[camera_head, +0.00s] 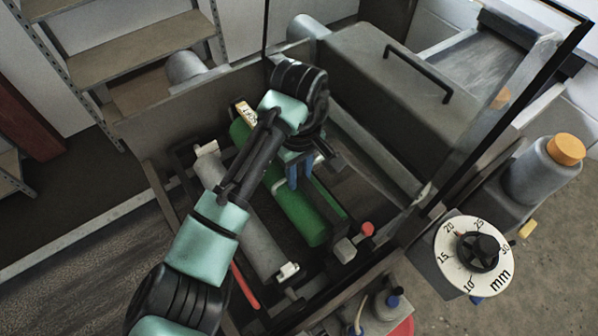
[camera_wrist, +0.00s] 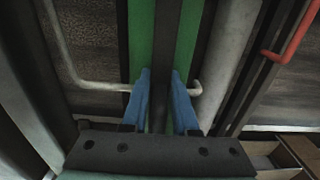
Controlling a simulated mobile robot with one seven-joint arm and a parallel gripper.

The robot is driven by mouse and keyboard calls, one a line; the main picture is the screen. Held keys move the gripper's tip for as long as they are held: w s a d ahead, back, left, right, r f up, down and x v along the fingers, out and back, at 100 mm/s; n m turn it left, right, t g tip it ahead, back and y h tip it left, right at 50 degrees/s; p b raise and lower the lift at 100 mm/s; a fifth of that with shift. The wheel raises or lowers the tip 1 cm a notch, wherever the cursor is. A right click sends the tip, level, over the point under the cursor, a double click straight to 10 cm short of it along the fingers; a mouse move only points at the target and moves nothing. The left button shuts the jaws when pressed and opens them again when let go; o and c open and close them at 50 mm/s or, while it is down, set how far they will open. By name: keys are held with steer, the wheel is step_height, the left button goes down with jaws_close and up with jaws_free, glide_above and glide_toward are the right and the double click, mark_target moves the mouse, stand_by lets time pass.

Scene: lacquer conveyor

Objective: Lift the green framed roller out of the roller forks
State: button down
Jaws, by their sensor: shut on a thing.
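The green framed roller (camera_head: 298,212) lies lengthwise in the machine bay, under my gripper (camera_head: 300,175). Its green surface also shows in the wrist view (camera_wrist: 140,40), on both sides of a dark frame bar. My gripper (camera_wrist: 160,105) has its blue fingers on either side of this bar and is shut on it. A grey block (camera_head: 345,250) sits at the roller's near end. My arm covers part of the far end. I cannot make out the roller forks clearly, nor whether the roller is seated or raised.
A pale grey roller (camera_head: 245,225) lies parallel on the left, with a red rod (camera_head: 245,287) near it. A grey housing with a handle (camera_head: 418,72) stands at the right. A red knob (camera_head: 367,229), a dial (camera_head: 450,268) and an orange-capped bottle (camera_head: 540,175) are nearby.

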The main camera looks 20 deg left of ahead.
steer(key=shift+w+r+p, duration=0.1)
steer(key=shift+r+p, duration=1.1)
steer(key=shift+r, duration=0.15)
steer(key=shift+r+p, duration=1.55)
steer(key=shift+p, duration=0.4)
steer(key=shift+a, duration=0.1)
